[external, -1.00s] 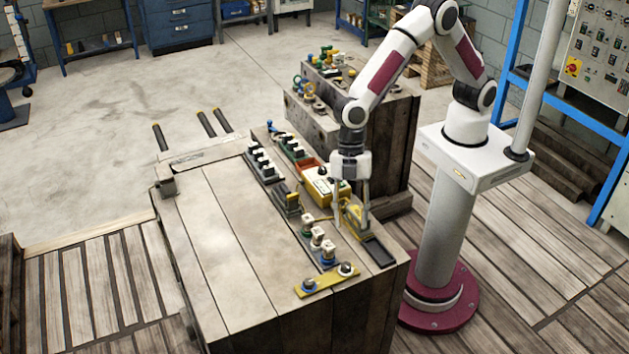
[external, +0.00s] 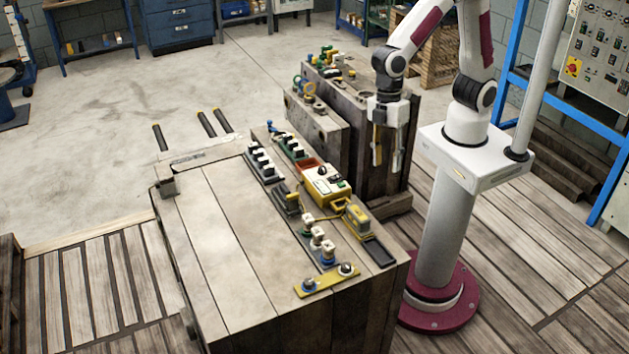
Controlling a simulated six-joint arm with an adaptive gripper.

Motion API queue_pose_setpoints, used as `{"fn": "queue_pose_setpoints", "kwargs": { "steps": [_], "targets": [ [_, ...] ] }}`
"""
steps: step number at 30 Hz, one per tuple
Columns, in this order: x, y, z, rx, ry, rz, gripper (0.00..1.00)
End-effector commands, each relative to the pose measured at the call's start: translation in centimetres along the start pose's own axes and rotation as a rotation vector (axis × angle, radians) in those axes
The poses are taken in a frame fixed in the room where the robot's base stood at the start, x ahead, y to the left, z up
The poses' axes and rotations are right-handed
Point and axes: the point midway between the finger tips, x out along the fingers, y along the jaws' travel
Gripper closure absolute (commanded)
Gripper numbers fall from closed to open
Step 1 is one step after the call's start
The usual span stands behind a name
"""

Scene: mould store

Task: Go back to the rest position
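My gripper (external: 386,160) hangs with its fingers pointing down, in front of the wooden side of the rear block. It is to the right of the front bench and clear of its top. The two fingers are apart and nothing shows between them. My arm is bent, with the upper part leaving the top of the picture.
The rear wooden block (external: 322,124) carries several small fittings. The bench's left half is bare.

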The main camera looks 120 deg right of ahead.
Motion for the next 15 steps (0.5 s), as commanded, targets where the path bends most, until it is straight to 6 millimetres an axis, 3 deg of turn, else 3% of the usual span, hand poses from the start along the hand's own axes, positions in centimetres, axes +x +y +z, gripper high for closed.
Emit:
{"fn": "queue_pose_setpoints", "kwargs": {
  "steps": [15],
  "targets": [
    [-6.1, 0.6, 7.5, 0.163, 0.054, 0.081, 0.64]
  ]
}}
